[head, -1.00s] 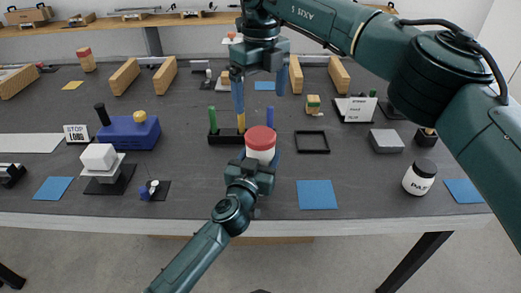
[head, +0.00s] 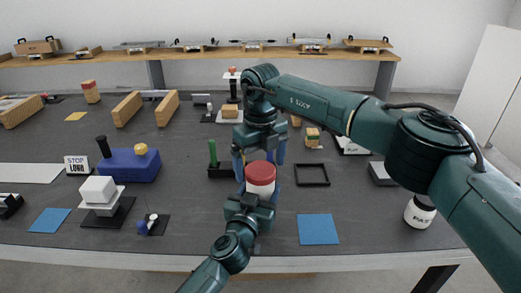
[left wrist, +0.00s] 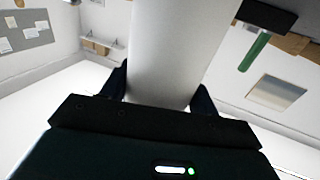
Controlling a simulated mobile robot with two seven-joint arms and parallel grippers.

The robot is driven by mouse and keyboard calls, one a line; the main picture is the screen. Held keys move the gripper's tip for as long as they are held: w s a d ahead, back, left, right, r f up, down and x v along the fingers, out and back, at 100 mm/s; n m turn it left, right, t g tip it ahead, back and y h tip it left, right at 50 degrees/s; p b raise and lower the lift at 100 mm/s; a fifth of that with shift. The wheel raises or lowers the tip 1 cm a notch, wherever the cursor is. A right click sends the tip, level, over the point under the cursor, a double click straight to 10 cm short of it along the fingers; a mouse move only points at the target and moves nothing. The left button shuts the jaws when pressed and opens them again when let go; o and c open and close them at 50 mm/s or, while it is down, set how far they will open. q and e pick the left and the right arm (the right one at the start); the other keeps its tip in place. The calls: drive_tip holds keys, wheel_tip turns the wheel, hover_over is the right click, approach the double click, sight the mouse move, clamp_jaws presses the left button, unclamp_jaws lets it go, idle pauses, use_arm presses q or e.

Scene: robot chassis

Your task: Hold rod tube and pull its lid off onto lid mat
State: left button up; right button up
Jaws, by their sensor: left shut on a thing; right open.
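The rod tube (head: 260,189) is white with a red lid (head: 260,173) on top, and it stands upright near the table's front middle. My left gripper (head: 253,201) is shut around its lower part. In the left wrist view the white tube (left wrist: 180,50) fills the space between the fingers, and the lid is not seen. My right gripper (head: 260,160) points down, open, with one finger on each side just above or behind the lid; contact cannot be told. A plain blue mat (head: 318,229) lies bare to the right of the tube; no label marks it as the lid mat.
A black rack with a green rod (head: 213,153) stands behind the tube, partly hidden by my right gripper. An empty black frame (head: 312,175) lies to the right. A white jar (head: 419,214) is beside my right arm. Another blue mat (head: 49,220) lies far left.

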sight(260, 169)
drive_tip(key=shift+f, duration=0.2)
drive_tip(key=c, duration=1.2)
drive_tip(key=shift+r, duration=0.1)
drive_tip(key=shift+r, duration=0.15)
drive_tip(key=shift+r, duration=0.95)
drive_tip(key=shift+r, duration=0.1)
drive_tip(key=shift+r, duration=1.9)
use_arm(q)
drive_tip(key=o, duration=1.5)
